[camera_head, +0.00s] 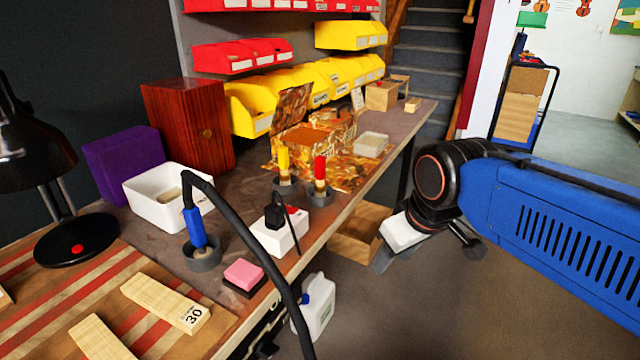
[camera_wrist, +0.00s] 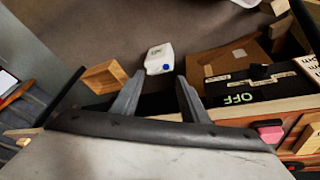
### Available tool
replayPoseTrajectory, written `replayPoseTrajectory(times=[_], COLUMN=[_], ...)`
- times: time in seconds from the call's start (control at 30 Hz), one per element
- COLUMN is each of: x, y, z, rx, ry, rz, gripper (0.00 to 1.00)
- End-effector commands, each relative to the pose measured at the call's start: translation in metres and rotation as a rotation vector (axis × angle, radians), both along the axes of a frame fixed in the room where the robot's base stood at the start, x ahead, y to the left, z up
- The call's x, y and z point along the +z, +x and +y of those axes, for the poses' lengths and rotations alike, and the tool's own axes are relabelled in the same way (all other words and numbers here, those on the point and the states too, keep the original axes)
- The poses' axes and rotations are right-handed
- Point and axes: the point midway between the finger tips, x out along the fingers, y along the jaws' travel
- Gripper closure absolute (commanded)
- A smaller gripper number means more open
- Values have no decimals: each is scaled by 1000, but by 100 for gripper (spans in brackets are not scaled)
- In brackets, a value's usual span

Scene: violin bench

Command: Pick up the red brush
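The red brush (camera_head: 320,168) stands upright in a round grey holder (camera_head: 320,196) near the front edge of the bench in the head view. A yellow brush (camera_head: 284,158) stands in a similar holder just left of it. My gripper (camera_head: 385,260) is off the bench's front edge, to the right of and lower in the picture than the red brush, and apart from it. In the wrist view my gripper (camera_wrist: 160,78) shows two fingers spread with nothing between them. I cannot make out the red brush in the wrist view.
A white box with a black plug (camera_head: 280,236), a blue-handled tool (camera_head: 196,228) with a thick black cable, and a pink block (camera_head: 244,274) sit left of the brushes. A wooden crate (camera_head: 356,236) and white jug (camera_head: 318,304) are below the bench edge. Floor at right is clear.

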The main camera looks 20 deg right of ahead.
Motion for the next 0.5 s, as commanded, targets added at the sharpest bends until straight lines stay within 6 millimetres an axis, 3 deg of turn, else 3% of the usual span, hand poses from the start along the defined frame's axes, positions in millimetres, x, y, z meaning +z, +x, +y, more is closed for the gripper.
replayPoseTrajectory(times=[0.2,0.5], x=[62,132], y=[53,126], z=[8,24], rx=[368,905], ry=[-123,-262], rz=[67,148], gripper=[59,59])
